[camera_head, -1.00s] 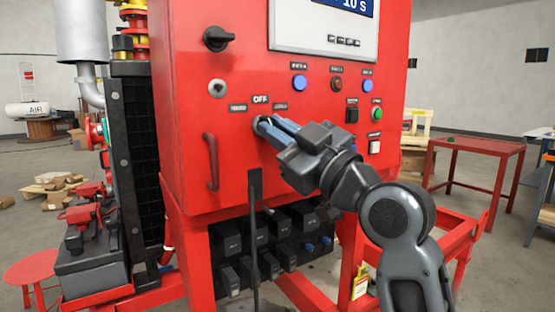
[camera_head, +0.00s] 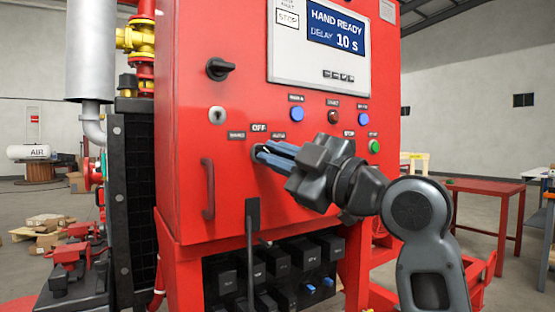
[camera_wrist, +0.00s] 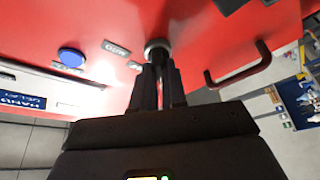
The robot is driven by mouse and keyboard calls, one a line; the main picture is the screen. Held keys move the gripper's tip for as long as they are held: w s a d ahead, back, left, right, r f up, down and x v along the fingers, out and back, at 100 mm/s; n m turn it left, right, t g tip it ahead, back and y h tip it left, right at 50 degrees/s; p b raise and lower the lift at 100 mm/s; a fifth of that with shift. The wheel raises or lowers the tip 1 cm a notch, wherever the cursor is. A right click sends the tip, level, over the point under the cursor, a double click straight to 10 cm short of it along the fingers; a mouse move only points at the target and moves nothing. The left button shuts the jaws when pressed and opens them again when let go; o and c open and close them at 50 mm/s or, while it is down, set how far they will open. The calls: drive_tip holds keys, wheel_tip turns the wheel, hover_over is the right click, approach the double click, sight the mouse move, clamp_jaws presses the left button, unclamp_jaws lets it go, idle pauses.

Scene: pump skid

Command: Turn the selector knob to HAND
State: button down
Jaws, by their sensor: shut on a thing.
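The selector knob (camera_wrist: 157,44) is a small round knob with a pale ring on the red cabinet front (camera_head: 180,150). In the head view my fingers hide most of it, and I cannot tell which way it points. Above it are three label plates: HAND (camera_head: 236,135) at left, OFF (camera_head: 259,127) in the middle, AUTO (camera_head: 279,135) at right. My gripper (camera_head: 265,152) comes in from the right, its fingers shut on the knob. The wrist view also shows both fingertips at the knob. The display (camera_head: 337,28) reads HAND READY, DELAY 10 S.
A black rotary handle (camera_head: 220,69) and a key lock (camera_head: 217,115) are above left of the knob. A red door handle (camera_head: 208,188) sticks out below left. Blue, red and green buttons (camera_head: 297,114) are to the right. A black lever (camera_head: 251,215) stands below.

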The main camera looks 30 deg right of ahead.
drive_tip(key=c, duration=1.2)
unclamp_jaws()
drive_tip(key=shift+o, duration=0.2)
drive_tip(key=v, duration=0.7)
drive_tip(key=shift+s+b, duration=0.4)
drive_tip(key=shift+b, duration=0.05)
drive_tip(key=shift+d+f, duration=0.1)
drive_tip(key=shift+d, duration=0.05)
